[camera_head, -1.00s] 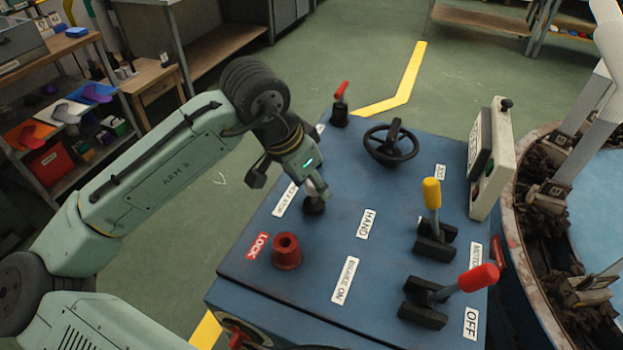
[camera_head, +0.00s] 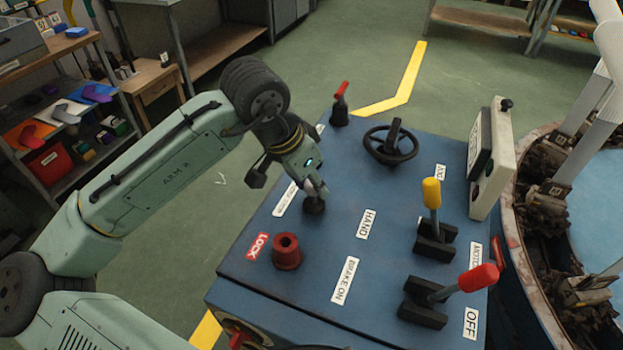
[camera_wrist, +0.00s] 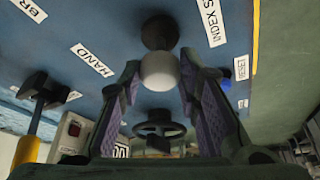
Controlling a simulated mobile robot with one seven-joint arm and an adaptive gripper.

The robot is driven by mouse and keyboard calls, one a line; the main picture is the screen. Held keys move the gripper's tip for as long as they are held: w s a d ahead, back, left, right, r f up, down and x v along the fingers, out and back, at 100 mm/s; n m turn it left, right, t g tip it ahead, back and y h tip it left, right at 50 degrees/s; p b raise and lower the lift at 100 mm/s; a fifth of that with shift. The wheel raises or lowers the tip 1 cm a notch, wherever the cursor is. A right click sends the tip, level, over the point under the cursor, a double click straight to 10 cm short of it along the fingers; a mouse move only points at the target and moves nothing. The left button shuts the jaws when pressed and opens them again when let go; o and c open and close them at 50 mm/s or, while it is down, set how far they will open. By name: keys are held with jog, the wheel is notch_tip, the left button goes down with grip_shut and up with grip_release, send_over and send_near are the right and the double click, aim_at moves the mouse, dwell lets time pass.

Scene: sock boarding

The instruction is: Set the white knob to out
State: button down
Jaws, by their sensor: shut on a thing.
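The white knob (camera_wrist: 160,70) is a round white ball on a dark base that stands on the blue console top (camera_head: 330,155). In the wrist view it sits between the two purple-padded fingers of my gripper (camera_wrist: 160,78). In the head view my gripper (camera_head: 316,188) reaches down to the knob from above, and its fingers hide most of the white part. The knob's dark base (camera_head: 314,206) shows just below the fingertips. My gripper is shut on the knob. No label reading "out" can be made out.
A red LOCK collar (camera_head: 287,252), a black handwheel (camera_head: 391,145), a yellow-knobbed lever (camera_head: 432,193), a red-knobbed lever (camera_head: 478,278) and a small red-handled lever (camera_head: 340,105) stand on the console around the knob. An upright box (camera_head: 490,160) rises at its right edge.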

notch_tip(320, 180, up, 3)
jog(key=shift+r+p, duration=0.1)
jog(key=shift+p, duration=1.05)
jog(key=shift+w, duration=0.1)
jog(key=c, duration=1.2)
grip_release()
jog(key=v, duration=1.2)
